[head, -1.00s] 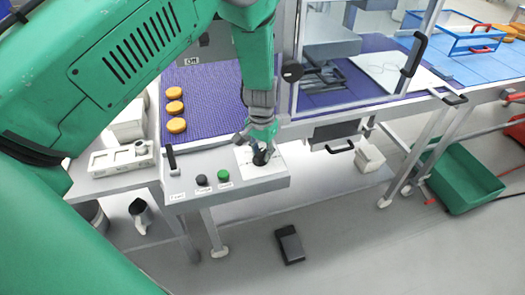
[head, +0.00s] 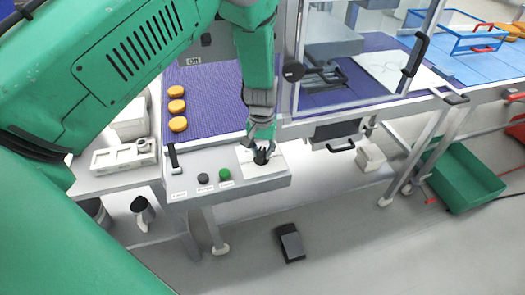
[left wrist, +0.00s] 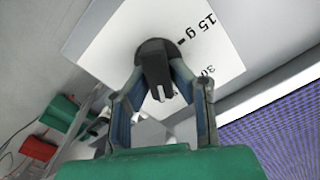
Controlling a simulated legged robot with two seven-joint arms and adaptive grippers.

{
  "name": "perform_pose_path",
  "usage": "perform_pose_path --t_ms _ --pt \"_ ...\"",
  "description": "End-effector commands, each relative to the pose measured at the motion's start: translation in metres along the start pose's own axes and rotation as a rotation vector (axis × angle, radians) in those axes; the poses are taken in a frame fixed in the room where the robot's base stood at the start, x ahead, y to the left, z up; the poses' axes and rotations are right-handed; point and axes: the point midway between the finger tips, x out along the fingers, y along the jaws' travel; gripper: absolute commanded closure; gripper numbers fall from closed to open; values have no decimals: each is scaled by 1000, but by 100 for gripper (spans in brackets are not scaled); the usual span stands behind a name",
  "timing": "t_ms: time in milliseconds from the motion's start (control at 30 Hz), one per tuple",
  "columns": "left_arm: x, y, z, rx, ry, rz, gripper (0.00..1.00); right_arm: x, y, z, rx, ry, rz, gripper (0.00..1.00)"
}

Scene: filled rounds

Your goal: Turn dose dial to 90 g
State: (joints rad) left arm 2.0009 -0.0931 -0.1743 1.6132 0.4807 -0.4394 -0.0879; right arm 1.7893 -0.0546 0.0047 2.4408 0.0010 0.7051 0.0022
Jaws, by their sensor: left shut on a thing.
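The dose dial is a black knob (head: 261,158) on a white scale plate (head: 247,163) at the right end of the grey control panel. In the left wrist view the dial (left wrist: 155,62) has a dark bar grip, and the plate (left wrist: 110,42) shows "15 g" and part of "30"; a 90 g mark is not visible. My left gripper (head: 262,148) reaches down from above and is shut on the dial, with a finger on each side of its bar in the left wrist view (left wrist: 161,92). Its fingers hide part of the plate. My right gripper is out of view.
A green button (head: 224,174), a dark button (head: 203,178) and a black lever (head: 173,157) sit left on the panel. Orange rounds (head: 177,107) lie on the purple belt behind. A glass-walled station stands to the right. A dark pedal (head: 290,243) lies on the floor.

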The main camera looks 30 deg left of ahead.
Motion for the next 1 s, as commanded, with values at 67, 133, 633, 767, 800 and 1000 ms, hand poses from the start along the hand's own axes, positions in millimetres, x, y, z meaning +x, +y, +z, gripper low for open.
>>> perform_pose_path --t_ms 67,133,633,767,800,1000 --pt "-5 1 -7 0 20 2 100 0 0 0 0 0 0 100" --pt "-5 1 -8 0 20 2 78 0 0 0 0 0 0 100" --pt "-2 0 -2 1 7 1 62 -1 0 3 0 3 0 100" --pt "-1 0 -1 12 5 1 62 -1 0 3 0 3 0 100" --pt "-1 0 -1 24 5 1 62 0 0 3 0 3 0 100" --pt "0 2 -1 190 5 0 62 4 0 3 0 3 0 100"
